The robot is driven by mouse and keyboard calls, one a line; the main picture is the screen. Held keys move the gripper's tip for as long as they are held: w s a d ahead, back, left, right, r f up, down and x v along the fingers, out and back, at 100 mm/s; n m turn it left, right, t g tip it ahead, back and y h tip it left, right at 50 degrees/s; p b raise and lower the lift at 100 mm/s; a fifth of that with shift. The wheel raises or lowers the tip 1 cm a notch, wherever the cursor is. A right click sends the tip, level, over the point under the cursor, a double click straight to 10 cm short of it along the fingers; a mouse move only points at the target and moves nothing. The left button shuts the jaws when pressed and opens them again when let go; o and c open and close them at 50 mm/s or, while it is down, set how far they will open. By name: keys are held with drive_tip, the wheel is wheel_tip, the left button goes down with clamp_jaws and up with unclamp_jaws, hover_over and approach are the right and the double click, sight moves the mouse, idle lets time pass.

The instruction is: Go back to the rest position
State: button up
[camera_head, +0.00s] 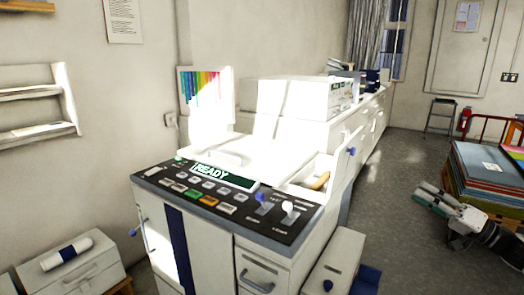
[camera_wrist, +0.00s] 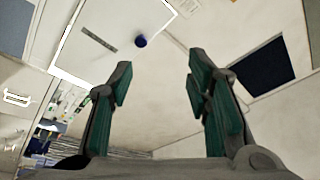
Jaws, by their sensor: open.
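My gripper (camera_wrist: 158,82) shows in the wrist view with its two green-padded fingers spread wide apart. Nothing is held between them. Beyond the fingertips is a pale surface with a dark blue round knob (camera_wrist: 141,41); how far off it is I cannot tell. In the head view, part of my arm shows at the lower right, in front of a stack of coloured sheets. It is well to the right of the white machine with the READY display (camera_head: 225,176).
The machine's panel carries several buttons and knobs. White boxes (camera_head: 262,97) stand on the long counter behind it. A low drawer unit (camera_head: 75,278) is at the lower left. The coloured stack (camera_head: 487,170) is at the right. Grey floor (camera_head: 400,170) is clear between machine and stack.

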drive_tip(key=a+f+n+g, duration=0.2)
drive_tip(key=a+g, duration=0.3)
drive_tip(key=a, duration=0.6)
drive_tip(key=a+f+n+g, duration=0.25)
drive_tip(key=a+g, duration=0.25)
drive_tip(key=a, duration=0.5)
drive_tip(key=s+a+f+n+g+h+p, duration=0.1)
drive_tip(key=s+a+f+g+h, duration=0.15)
drive_tip(key=s+a, duration=0.25)
drive_tip(key=s+a+f+g+h+p, duration=0.1)
drive_tip(key=s+a+f+g+h, duration=0.1)
drive_tip(key=s+a+g+h, duration=0.15)
drive_tip(key=s+d+r+m+t+h+p, duration=0.1)
drive_tip(key=s+r+h, duration=0.3)
drive_tip(key=s+r, duration=0.6)
drive_tip(key=s+d+r+m+t+h+p, duration=0.1)
drive_tip(key=s+r, duration=0.8)
drive_tip(key=s, duration=0.9)
drive_tip(key=m+t+h+p, duration=0.1)
drive_tip(key=m+t+h, duration=0.1)
drive_tip(key=h, duration=0.1)
drive_tip(key=shift+r+t, duration=0.35)
drive_tip(key=shift+t, duration=0.05)
